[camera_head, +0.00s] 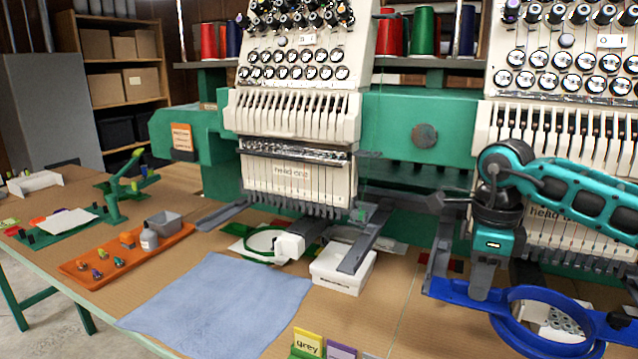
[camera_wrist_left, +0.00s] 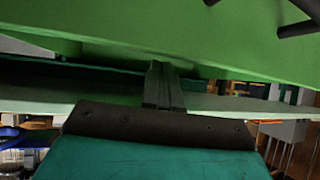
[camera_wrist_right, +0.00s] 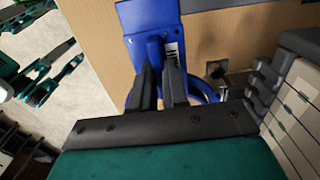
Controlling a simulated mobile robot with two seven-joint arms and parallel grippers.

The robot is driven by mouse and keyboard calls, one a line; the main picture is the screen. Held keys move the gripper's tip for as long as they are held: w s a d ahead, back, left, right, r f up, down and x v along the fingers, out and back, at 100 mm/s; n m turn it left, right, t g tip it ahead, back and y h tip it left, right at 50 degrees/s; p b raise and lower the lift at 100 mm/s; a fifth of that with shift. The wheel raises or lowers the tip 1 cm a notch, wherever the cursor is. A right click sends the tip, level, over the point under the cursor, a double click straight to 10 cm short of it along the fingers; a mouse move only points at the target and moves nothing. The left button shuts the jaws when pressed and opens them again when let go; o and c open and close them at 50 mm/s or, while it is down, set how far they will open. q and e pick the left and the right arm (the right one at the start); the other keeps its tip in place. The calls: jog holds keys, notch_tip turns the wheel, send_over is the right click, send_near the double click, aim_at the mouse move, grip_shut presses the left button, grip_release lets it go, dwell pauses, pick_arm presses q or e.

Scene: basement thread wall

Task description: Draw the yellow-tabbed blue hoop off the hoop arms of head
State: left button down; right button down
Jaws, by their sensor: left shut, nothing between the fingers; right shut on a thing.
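A large blue hoop (camera_head: 547,345) is at the lower right of the head view, in front of the right-hand machine head (camera_head: 560,120). Its flat blue side plate (camera_head: 450,290) reaches left by a grey hoop arm (camera_head: 440,252); I cannot tell if they touch. No yellow tab shows. My right gripper (camera_head: 482,288) points down and is shut on the blue hoop at its plate. The plate shows between and beyond the fingers (camera_wrist_right: 160,95) in the right wrist view. My left gripper (camera_wrist_left: 163,88) is shut and empty, close under a green surface; it is outside the head view.
A smaller green hoop (camera_head: 250,246) and a white box (camera_head: 340,272) are under the middle machine head (camera_head: 290,150). A blue cloth (camera_head: 215,305) covers the front middle table. An orange tray (camera_head: 90,268) with small items lies left. Yellow "grey" card (camera_head: 307,343) stands at the front edge.

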jog(key=shift+r, duration=0.1)
jog(key=shift+r+p, duration=0.5)
jog(key=shift+p, duration=0.05)
jog(key=s+a, duration=0.3)
jog(key=s, duration=0.3)
jog(key=shift+b, duration=0.35)
dwell(0.3)
